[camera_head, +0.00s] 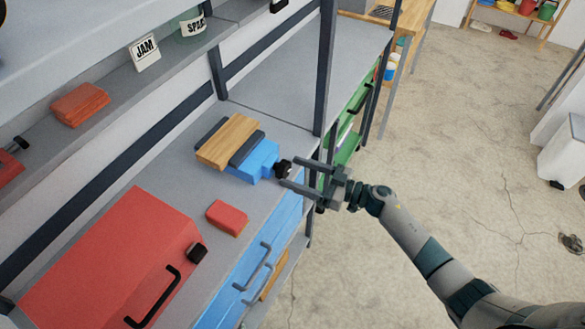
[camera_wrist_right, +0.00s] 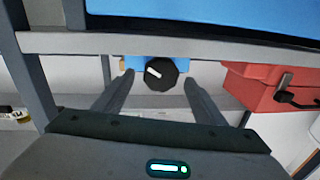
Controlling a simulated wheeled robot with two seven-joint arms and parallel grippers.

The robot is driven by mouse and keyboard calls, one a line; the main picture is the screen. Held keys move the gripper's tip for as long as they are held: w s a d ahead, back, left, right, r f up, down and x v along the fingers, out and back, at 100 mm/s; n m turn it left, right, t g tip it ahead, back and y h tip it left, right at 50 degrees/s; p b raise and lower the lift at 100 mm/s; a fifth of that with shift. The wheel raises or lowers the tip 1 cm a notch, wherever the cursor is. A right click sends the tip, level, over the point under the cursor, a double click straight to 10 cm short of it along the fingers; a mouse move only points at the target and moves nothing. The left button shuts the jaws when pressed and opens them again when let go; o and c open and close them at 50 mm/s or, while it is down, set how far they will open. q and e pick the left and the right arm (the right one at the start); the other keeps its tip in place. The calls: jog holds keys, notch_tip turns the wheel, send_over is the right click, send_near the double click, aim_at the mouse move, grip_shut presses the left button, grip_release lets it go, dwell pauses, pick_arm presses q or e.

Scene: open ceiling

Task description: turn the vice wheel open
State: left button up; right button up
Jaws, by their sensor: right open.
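The blue vice (camera_head: 254,161) sits on the grey bench, with a wooden board (camera_head: 229,141) between its dark jaws. Its black wheel (camera_head: 283,168) faces the bench's front edge. In the right wrist view the wheel (camera_wrist_right: 161,73) is a dark round knob with a white mark, in front of the blue vice body. My right gripper (camera_head: 288,172) is open, its two fingers pointing at the wheel from the front. In the right wrist view the wheel appears between the fingertips; I cannot tell whether they touch it. My left gripper is not in view.
A red box (camera_head: 110,262) with a black handle and knob stands on the bench at left. A small red block (camera_head: 227,217) lies between it and the vice. A dark upright post (camera_head: 326,70) rises close to the vice. Blue drawers (camera_head: 254,266) are below.

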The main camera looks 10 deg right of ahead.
jog(key=shift+x, duration=0.85)
jog(key=c, duration=1.1)
jog(key=shift+o, duration=0.3)
jog(key=shift+n, duration=1.2)
jog(key=shift+s+n+h, duration=0.1)
jog(key=shift+n+h, duration=0.2)
jog(key=shift+n, duration=1.9)
